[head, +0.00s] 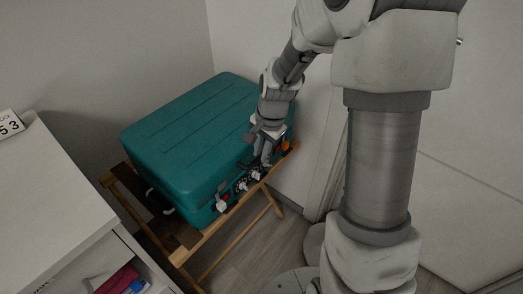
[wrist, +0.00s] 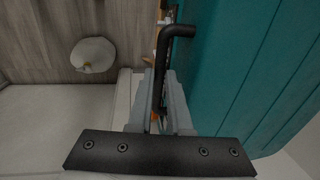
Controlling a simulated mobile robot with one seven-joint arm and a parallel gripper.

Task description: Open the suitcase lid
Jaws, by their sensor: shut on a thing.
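A teal suitcase (head: 190,125) lies flat on a folding wooden stand, with its lid down. Its ridged side also fills the right of the wrist view (wrist: 245,70). White latches (head: 222,205) and dark fittings run along its front side. My gripper (head: 264,163) is at that front side, right of its middle. In the wrist view, my gripper (wrist: 160,85) is shut on a black bent handle (wrist: 178,45) beside the suitcase. The gripped part of the handle is partly hidden between the fingers.
The wooden stand (head: 180,257) holds the suitcase close to the walls behind it. A pale cabinet (head: 45,190) with an open compartment stands at the left, with a number block (head: 10,125) on top. Bare floor (head: 240,250) lies in front of the stand.

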